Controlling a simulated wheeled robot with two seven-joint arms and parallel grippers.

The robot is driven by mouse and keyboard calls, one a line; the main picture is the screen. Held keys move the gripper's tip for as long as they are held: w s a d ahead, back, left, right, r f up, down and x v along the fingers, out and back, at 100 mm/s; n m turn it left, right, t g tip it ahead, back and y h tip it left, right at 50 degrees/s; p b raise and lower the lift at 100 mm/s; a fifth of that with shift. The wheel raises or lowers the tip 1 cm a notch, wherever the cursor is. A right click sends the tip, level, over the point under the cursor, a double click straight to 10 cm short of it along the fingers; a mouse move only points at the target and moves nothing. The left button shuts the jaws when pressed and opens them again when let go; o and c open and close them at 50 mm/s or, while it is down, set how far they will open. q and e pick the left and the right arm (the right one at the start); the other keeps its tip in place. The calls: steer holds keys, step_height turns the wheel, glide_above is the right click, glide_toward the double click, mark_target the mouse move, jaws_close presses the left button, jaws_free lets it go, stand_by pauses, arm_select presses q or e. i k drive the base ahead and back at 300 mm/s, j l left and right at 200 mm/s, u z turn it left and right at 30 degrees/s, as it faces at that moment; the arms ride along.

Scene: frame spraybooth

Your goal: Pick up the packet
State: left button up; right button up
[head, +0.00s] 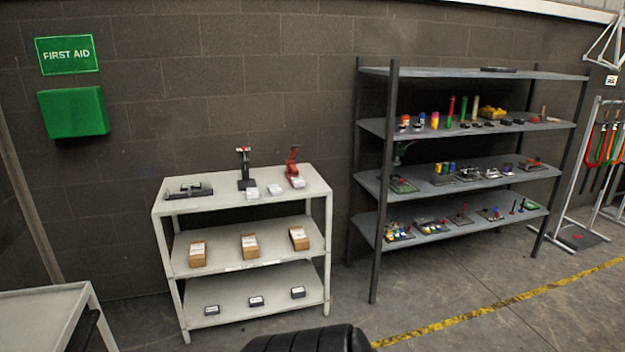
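No single thing is clearly marked as the packet. Small white packet-like items lie on the top of a white shelf unit (246,200): a left one (252,193), a middle one (275,190) and a right one (298,182) by a red tool. On its middle shelf stand brown boxes with white labels: a left one (198,254), a middle one (250,246) and a right one (299,238). Neither of my grippers is in view.
A grey rack (468,175) with tools and bottles stands to the right. A pale table (45,315) is at lower left. Small dark boxes (256,301) sit on the white unit's bottom shelf. Floor is clear before the grey rack, with a yellow line (500,305).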

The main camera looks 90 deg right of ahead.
mark_target(298, 182)
steer(key=k+j+z, duration=0.1)
steer(key=z, duration=1.7)
